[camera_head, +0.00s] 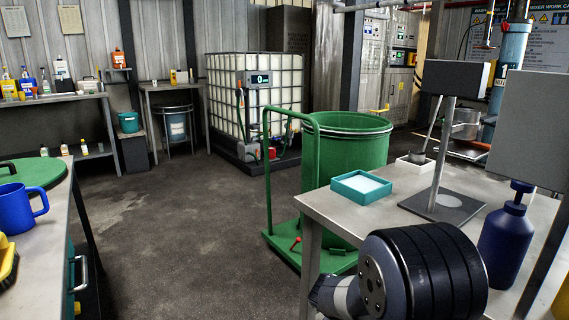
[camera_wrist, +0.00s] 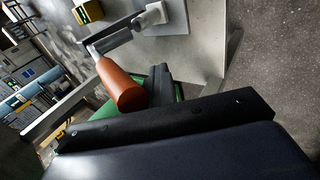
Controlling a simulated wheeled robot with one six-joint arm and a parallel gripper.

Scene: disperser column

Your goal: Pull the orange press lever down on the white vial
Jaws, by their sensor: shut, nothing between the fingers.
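The orange press lever (camera_wrist: 122,86) is a rounded orange grip on a grey metal arm, in the upper left middle of the wrist view. The metal arm runs up to a white block on a light grey panel. My gripper (camera_wrist: 160,75) shows as dark fingers pressed together just right of the orange grip. It is shut and empty; I cannot tell whether it touches the grip. In the head view neither the lever nor my gripper shows; part of my arm fills the lower right. I cannot make out a white vial in either view.
In the head view a grey table (camera_head: 330,205) carries a teal tray (camera_head: 361,186), a stand (camera_head: 442,160) and a dark blue bottle (camera_head: 505,236). A green drum (camera_head: 345,150) on a green trolley stands behind it. The floor (camera_head: 190,220) to the left is clear.

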